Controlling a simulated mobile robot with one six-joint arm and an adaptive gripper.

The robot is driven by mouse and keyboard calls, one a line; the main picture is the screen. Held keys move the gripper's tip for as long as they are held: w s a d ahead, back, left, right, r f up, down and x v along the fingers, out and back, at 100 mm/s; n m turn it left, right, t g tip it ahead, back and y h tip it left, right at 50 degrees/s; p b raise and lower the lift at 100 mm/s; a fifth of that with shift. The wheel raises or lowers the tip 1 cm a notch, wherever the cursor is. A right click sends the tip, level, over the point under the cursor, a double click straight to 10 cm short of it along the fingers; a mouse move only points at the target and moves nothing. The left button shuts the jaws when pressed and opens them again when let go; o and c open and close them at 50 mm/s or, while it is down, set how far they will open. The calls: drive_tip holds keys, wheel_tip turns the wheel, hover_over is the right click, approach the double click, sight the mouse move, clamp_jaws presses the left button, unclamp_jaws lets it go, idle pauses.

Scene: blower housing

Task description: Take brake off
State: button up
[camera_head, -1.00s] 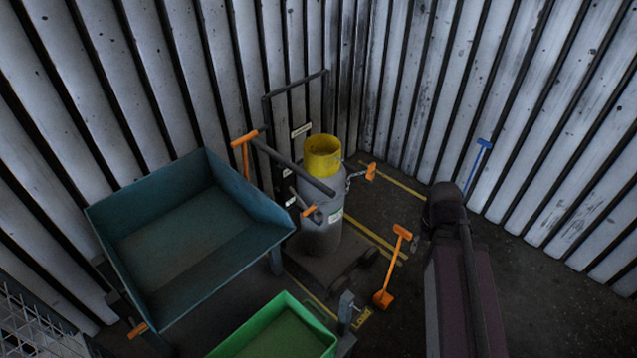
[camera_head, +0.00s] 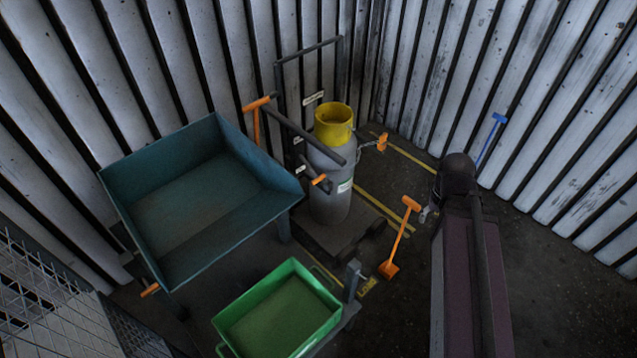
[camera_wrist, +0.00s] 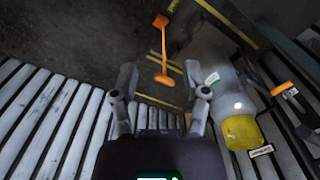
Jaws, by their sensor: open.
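My gripper (camera_wrist: 163,88) is open and empty in the wrist view, its two fingers spread apart. No part is plainly labelled as the brake. Several orange grips show in the head view: a long lever with an orange T-grip (camera_head: 257,105), a short lever with an orange end (camera_head: 319,180), an orange grip (camera_head: 150,290) low on the teal tipping bin (camera_head: 125,195), and an orange piece (camera_head: 382,142) on a chain. Both levers lie beside the grey cylinder (camera_head: 331,205) with its yellow collar (camera_head: 334,125). In the wrist view, the cylinder (camera_wrist: 217,78) lies right of my gripper, apart from it.
An orange shovel (camera_head: 397,241) stands right of the cylinder; it also shows in the wrist view (camera_wrist: 163,45). A green tray (camera_head: 225,325) is in front, a wire mesh cage (camera_head: 40,300) at lower left. A blue-handled tool (camera_head: 492,138) leans on the corrugated wall.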

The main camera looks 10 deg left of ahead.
drive_tip(key=shift+o, duration=0.3)
drive_tip(key=shift+f, duration=0.1)
drive_tip(key=m+t+y+b, duration=0.3)
drive_tip(key=y+b, duration=1.5)
drive_tip(key=b, duration=2)
approach(317, 179)
drive_tip(key=d+f+n, duration=0.1)
drive_tip(key=d+f, duration=0.1)
drive_tip(key=d, duration=0.2)
drive_tip(key=shift+s+a+r+t, duration=0.2)
drive_tip(key=shift+s+r+t, duration=0.1)
drive_tip(key=shift+s, duration=0.15)
drive_tip(key=shift+a, duration=0.15)
drive_tip(key=w+a, duration=0.1)
drive_tip(key=a, duration=0.7)
drive_tip(key=w+a, duration=0.1)
drive_tip(key=a, duration=0.4)
drive_tip(key=shift+w+a+r, duration=0.15)
drive_tip(key=shift+w+r, duration=0.15)
drive_tip(key=shift+r, duration=0.1)
